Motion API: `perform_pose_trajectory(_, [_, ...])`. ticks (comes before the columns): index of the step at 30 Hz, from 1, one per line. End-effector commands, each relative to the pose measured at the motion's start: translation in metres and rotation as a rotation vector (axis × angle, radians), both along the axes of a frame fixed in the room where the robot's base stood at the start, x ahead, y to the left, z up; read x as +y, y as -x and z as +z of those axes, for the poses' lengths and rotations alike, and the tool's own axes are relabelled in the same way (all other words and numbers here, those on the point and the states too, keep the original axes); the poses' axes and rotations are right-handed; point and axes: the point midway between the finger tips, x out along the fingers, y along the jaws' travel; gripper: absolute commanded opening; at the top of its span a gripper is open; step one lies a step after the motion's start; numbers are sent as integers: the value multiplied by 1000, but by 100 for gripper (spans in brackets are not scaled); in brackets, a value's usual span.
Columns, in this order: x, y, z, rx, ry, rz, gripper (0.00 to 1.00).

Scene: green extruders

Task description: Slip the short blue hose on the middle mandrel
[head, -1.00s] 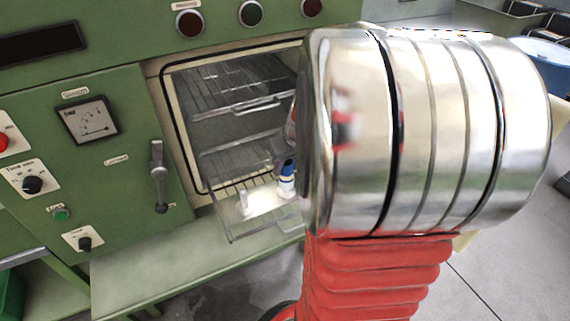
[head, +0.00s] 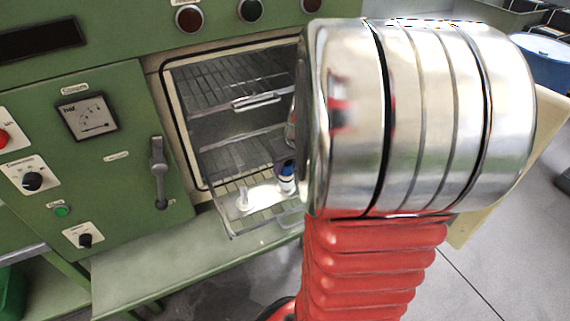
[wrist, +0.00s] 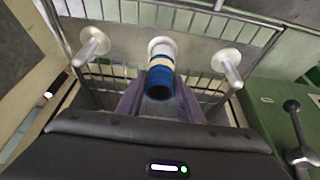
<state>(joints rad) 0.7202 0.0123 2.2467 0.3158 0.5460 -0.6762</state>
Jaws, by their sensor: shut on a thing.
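The short blue hose (wrist: 159,82) has a pale band and shows its open end toward the wrist camera. My gripper (wrist: 160,104) is shut on it, one finger on each side. The middle mandrel (wrist: 162,46) is white and stands directly behind the hose, in line with it. The hose meets or overlaps it in this view; I cannot tell how far it is around it. Two other white mandrels, left (wrist: 93,42) and right (wrist: 228,64), are bare. In the head view the blue hose (head: 286,169) shows beside my arm, which hides my gripper.
The mandrels stand on a plate on a pulled-out wire rack (head: 232,222) of the open green oven. Another wire rack (head: 225,85) is above it. A door handle (head: 159,172) sticks out at the left. A green shelf (head: 170,255) lies below.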

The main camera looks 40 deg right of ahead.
Motion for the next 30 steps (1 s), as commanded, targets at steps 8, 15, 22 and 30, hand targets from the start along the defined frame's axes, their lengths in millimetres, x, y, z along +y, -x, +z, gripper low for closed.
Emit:
perform_pose_trajectory(8, [0,0,-7,0,-1,-2,5])
perform_pose_trajectory(15, [0,0,-7,-1,1,-1,5])
perform_pose_trajectory(22, [0,0,-7,-1,1,-1,44])
perform_pose_trajectory(30, [0,0,-7,0,1,-1,55])
